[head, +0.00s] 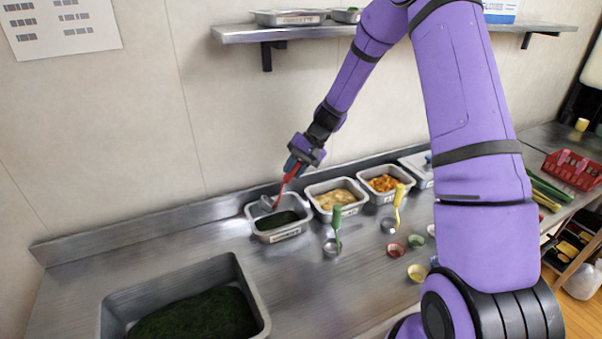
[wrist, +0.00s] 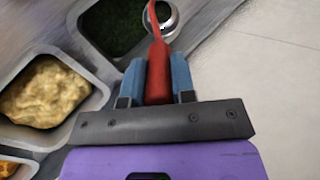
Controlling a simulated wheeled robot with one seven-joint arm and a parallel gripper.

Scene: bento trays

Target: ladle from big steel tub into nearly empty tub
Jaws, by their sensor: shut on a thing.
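The big steel tub (head: 240,262) stands at the lower left of the head view, holding a mound of dark green food (head: 195,315). The nearly empty tub (head: 262,238) is a small steel tub by the wall with a low layer of dark green. It also shows at the top of the wrist view (wrist: 72,22). My gripper (head: 292,170) is above this small tub, its blue fingers shut on the red handle of a ladle (wrist: 157,60). The ladle's steel bowl (wrist: 162,17) is at the tub's back edge; I cannot tell whether it touches. Its contents are unclear.
To the right are a tub of pale yellow food (head: 335,194) and a tub of orange food (head: 385,183). A green-handled ladle (head: 337,222) and a yellow-handled ladle (head: 398,200) stand in front of them. Small cups (head: 396,250) lie further right. The counter between big and small tubs is clear.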

